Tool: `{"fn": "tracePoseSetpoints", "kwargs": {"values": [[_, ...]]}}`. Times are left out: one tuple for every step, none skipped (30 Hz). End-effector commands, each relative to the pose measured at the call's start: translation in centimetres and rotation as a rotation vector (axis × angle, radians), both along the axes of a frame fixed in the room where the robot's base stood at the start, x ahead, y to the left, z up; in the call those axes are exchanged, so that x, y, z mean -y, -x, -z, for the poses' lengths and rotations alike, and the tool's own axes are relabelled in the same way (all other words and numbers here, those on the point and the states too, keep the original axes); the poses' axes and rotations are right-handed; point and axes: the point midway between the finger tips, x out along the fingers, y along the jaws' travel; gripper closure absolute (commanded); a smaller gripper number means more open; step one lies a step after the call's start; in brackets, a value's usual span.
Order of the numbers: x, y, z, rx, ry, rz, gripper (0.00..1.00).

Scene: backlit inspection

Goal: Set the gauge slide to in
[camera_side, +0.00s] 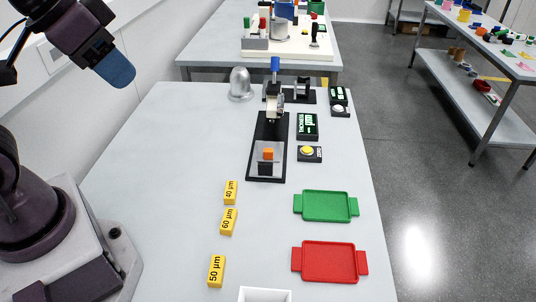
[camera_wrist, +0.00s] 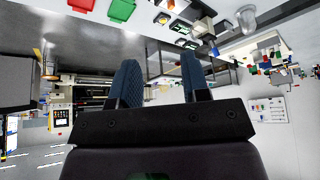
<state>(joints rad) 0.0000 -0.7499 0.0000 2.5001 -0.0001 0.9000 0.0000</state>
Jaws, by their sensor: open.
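The gauge stands on a long black base (camera_side: 270,130) on the white table, with a blue-topped gauge head (camera_side: 275,65) at its far end. The gauge slide (camera_side: 268,155), a pale carriage with an orange block and a black front part, is at the near end of the base, apart from the gauge head. My gripper (camera_side: 115,68) is high at the upper left, well away from the gauge. In the wrist view, its two blue fingers (camera_wrist: 160,80) are spread apart with nothing between them. The gauge is small and hard to make out there.
Yellow blocks marked 40 (camera_side: 230,192), 60 (camera_side: 228,222) and 50 µm (camera_side: 216,271) lie left of a green tray (camera_side: 327,206) and red tray (camera_side: 329,262). Right of the gauge are a display (camera_side: 307,126) and yellow button (camera_side: 307,152).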

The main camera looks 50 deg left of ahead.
Motion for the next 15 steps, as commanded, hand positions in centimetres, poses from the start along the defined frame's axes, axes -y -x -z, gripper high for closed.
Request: {"fn": "tracePoseSetpoints", "kwargs": {"values": [[0.00, 0.00, 0.00, 0.000, 0.000, 0.000, 0.57], [0.00, 0.00, 0.00, 0.000, 0.000, 0.000, 0.57], [0.00, 0.00, 0.00, 0.000, 0.000, 0.000, 0.57], [0.00, 0.00, 0.00, 0.000, 0.000, 0.000, 0.57], [0.00, 0.00, 0.00, 0.000, 0.000, 0.000, 0.57], [0.00, 0.00, 0.00, 0.000, 0.000, 0.000, 0.57], [0.00, 0.00, 0.00, 0.000, 0.000, 0.000, 0.57], [0.00, 0.00, 0.00, 0.000, 0.000, 0.000, 0.57], [0.00, 0.00, 0.00, 0.000, 0.000, 0.000, 0.57], [0.00, 0.00, 0.00, 0.000, 0.000, 0.000, 0.57], [0.00, 0.00, 0.00, 0.000, 0.000, 0.000, 0.57], [-0.01, 0.00, 0.00, 0.000, 0.000, 0.000, 0.60], [-0.01, -0.01, 0.03, -0.002, 0.000, 0.000, 0.60], [-0.02, -0.04, 0.15, -0.008, 0.000, -0.001, 0.60], [-0.03, -0.13, 0.44, -0.022, 0.000, -0.001, 0.60]]}}
